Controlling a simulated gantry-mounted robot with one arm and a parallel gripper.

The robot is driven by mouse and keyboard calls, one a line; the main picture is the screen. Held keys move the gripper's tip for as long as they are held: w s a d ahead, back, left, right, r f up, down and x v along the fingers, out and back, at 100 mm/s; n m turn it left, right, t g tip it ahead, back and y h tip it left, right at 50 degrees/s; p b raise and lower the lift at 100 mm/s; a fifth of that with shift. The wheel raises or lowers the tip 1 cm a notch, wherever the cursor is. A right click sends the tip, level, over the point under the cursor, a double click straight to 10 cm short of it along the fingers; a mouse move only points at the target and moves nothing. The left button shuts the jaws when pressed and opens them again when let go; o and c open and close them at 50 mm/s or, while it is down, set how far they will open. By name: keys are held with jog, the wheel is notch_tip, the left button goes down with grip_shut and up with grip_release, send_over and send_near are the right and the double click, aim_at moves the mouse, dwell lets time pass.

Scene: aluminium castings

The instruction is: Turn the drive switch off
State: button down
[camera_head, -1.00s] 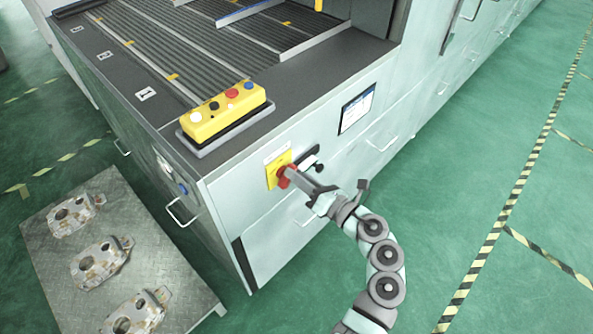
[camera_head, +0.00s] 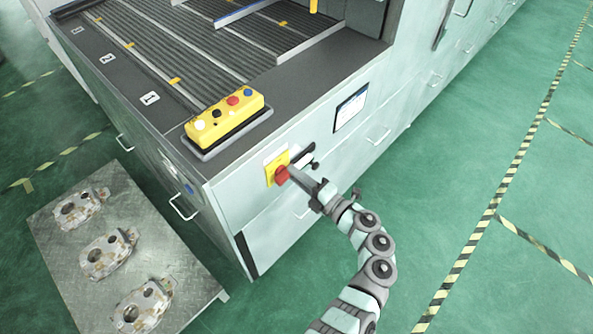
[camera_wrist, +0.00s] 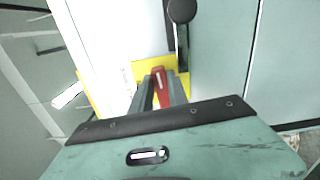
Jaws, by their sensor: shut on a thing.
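The drive switch is a red rotary knob (camera_head: 281,176) on a yellow plate (camera_head: 270,172) on the front of the pale machine cabinet. My gripper (camera_head: 290,172) is at the knob, reaching it from the lower right. In the wrist view the red knob (camera_wrist: 159,82) stands between the two grey fingers of my gripper (camera_wrist: 160,88), which are shut on it. The yellow plate shows around it in the wrist view (camera_wrist: 92,92). The fingers hide parts of the knob's sides.
A black handle (camera_wrist: 181,30) sticks out beside the switch. A yellow button box (camera_head: 225,118) stands on the machine's top ledge. A metal table (camera_head: 125,190) with several castings stands at the left. The green floor at right is free.

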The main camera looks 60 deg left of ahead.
jog(key=shift+m, duration=0.5)
jog(key=c, duration=1.3)
grip_release()
jog(key=shift+f, duration=0.1)
jog(key=shift+f, duration=0.1)
